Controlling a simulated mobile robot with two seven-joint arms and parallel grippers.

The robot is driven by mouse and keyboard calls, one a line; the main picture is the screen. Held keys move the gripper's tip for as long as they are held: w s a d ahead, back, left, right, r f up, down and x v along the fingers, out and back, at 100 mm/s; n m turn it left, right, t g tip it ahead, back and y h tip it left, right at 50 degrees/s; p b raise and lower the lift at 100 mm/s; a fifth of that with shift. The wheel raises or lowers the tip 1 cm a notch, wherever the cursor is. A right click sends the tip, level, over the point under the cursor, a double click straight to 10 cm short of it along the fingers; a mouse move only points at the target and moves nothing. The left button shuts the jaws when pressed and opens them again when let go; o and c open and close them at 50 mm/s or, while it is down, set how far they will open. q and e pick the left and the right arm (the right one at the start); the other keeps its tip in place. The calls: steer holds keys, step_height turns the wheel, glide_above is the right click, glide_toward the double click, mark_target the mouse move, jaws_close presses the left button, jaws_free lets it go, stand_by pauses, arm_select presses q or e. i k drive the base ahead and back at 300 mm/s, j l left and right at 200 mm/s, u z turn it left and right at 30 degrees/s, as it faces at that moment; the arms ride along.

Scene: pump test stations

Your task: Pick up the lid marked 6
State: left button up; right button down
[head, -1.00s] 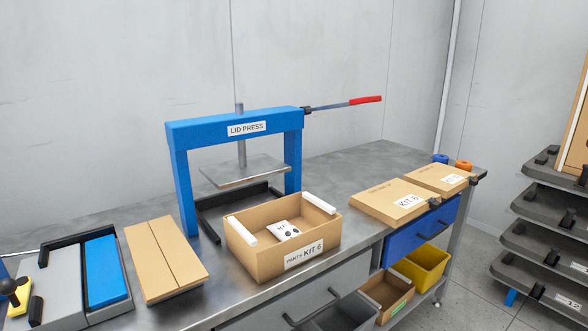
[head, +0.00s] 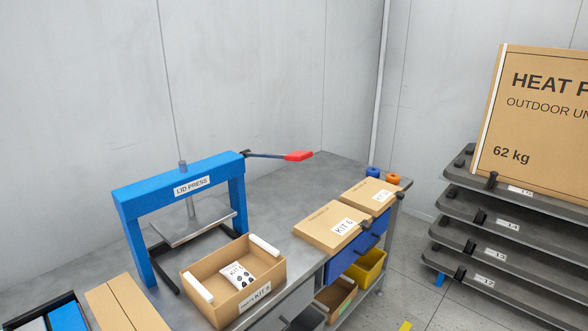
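A flat cardboard lid (head: 318,229) lies on the bench near its right end. Its white label looks like KIT 6, and it reads more clearly in the earlier view. A second, similar lid (head: 368,192) lies just behind it, to the right; its label is too small to read. An open cardboard box (head: 222,309) marked KIT 6 stands on the bench in front of the press. It holds a white packet (head: 238,276) and has white strips at two sides. Neither of my grippers is in view.
The blue lid press (head: 185,187), with a red-ended lever (head: 298,156), stands behind the box. Blue and orange rolls (head: 393,178) stand at the bench's far right end. A rack of dark shelves (head: 500,225) bears a large HEAT carton (head: 540,125). Open floor lies between bench and rack.

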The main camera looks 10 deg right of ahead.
mark_target(332, 227)
steer(key=i+l, duration=0.2)
steer(key=l, duration=0.25)
steer(key=i+l+z, duration=0.15)
steer(key=l, duration=0.25)
steer(key=i+l, duration=0.25)
steer(key=l, duration=0.15)
steer(key=i+l+z, duration=0.15)
steer(key=l, duration=0.25)
